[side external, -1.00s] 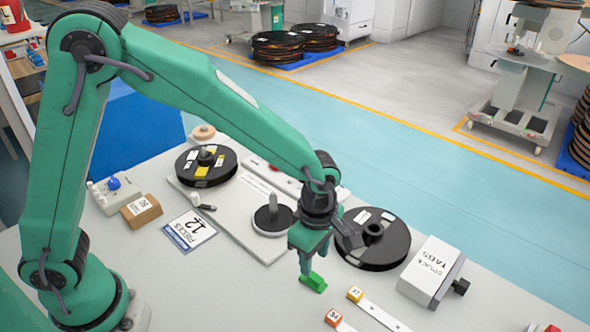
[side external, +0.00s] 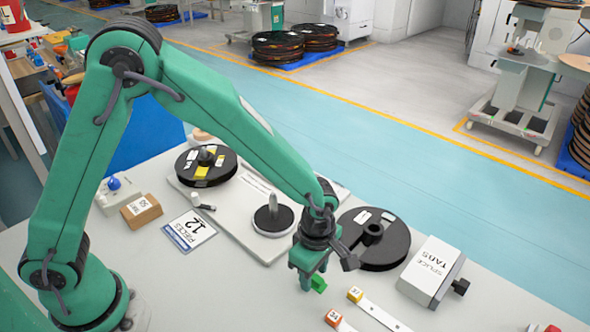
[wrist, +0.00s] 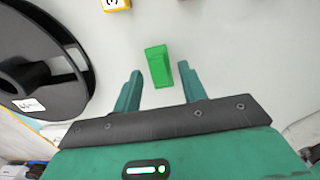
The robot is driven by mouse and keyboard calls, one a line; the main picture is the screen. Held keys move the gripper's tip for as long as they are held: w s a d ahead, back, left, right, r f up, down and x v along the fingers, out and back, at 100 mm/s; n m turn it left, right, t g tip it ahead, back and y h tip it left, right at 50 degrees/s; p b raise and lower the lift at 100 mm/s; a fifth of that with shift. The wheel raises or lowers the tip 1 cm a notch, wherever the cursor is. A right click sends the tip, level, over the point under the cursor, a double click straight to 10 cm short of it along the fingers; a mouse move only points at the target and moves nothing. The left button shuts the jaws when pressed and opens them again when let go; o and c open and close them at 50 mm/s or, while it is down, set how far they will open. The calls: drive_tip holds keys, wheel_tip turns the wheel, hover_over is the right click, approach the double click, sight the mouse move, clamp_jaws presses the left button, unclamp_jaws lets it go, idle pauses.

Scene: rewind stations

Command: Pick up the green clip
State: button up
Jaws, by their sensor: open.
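The green clip (side external: 318,283) lies on the grey table, partly hidden by my gripper in the side external view. In the wrist view the whole clip (wrist: 159,66) shows just ahead of my fingers, in line with the gap between them. My gripper (side external: 311,284) is low over the table, pointing down. In the wrist view my gripper (wrist: 160,80) is open, with nothing between its fingers.
A black reel (side external: 373,240) lies close behind my gripper. A spindle on a black disc (side external: 272,220) stands to its left. A splice tabs box (side external: 430,271) is at right. Orange-ended strips (side external: 356,294) lie close in front.

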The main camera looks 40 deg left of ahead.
sight(314, 278)
clamp_jaws()
drive_tip(key=shift+r, duration=0.2)
drive_tip(key=shift+r, duration=0.5)
drive_tip(key=r, duration=0.3)
drive_tip(key=shift+s+d, duration=0.15)
drive_tip(key=shift+s, duration=0.05)
drive_tip(key=s+d+r, duration=0.5)
drive_tip(key=s+r, duration=0.1)
drive_tip(key=s, duration=0.4)
drive_tip(key=shift+r, duration=0.3)
drive_tip(key=shift+d, duration=0.1)
